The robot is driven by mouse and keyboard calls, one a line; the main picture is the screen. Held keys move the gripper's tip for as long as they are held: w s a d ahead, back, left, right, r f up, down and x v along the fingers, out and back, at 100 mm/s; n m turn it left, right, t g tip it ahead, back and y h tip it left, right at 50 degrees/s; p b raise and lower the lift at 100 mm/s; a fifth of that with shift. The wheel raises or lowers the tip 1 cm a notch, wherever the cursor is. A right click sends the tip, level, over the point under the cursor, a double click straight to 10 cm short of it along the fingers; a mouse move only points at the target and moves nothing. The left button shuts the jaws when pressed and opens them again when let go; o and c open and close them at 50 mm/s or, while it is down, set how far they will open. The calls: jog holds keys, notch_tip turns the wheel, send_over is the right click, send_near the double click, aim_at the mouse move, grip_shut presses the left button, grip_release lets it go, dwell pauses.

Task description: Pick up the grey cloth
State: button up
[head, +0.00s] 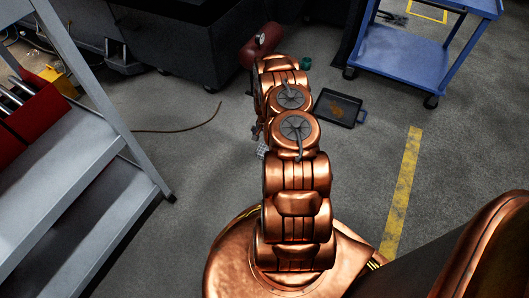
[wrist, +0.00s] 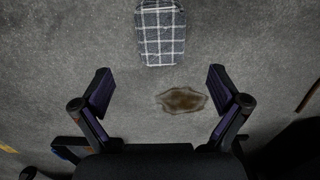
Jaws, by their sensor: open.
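The grey cloth (wrist: 160,34), dark with a pale check pattern, lies flat on the floor at the top middle of the wrist view. Its top edge is close to the frame edge. In the head view only a small checked piece of the cloth (head: 262,150) shows, just left of my arm, which hides the rest. My gripper (wrist: 160,88) is open and empty, its two fingers wide apart. The cloth lies beyond the fingertips in the wrist view, centred between them, not between the fingers. In the head view my arm mostly hides the gripper.
A brown stain (wrist: 182,100) is on the floor between the fingers. A dark tray (head: 338,108) lies right of my arm. A red tank (head: 260,45) and a blue cart (head: 400,50) stand behind. A grey shelf (head: 75,150) is at left. A hose (head: 180,129) crosses the floor.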

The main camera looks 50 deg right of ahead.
notch_tip(320, 180, down, 2)
jog(key=shift+f+b, duration=0.15)
jog(key=shift+b, duration=0.2)
jog(key=f, duration=0.1)
jog(key=f+b, duration=0.1)
jog(key=f, duration=0.1)
jog(key=f+b, duration=0.1)
jog(key=f, duration=0.1)
jog(key=shift+s+a+f, duration=0.1)
jog(key=shift+s+a, duration=0.1)
jog(key=shift+a, duration=0.1)
jog(key=shift+c, duration=0.4)
jog(key=c, duration=1.1)
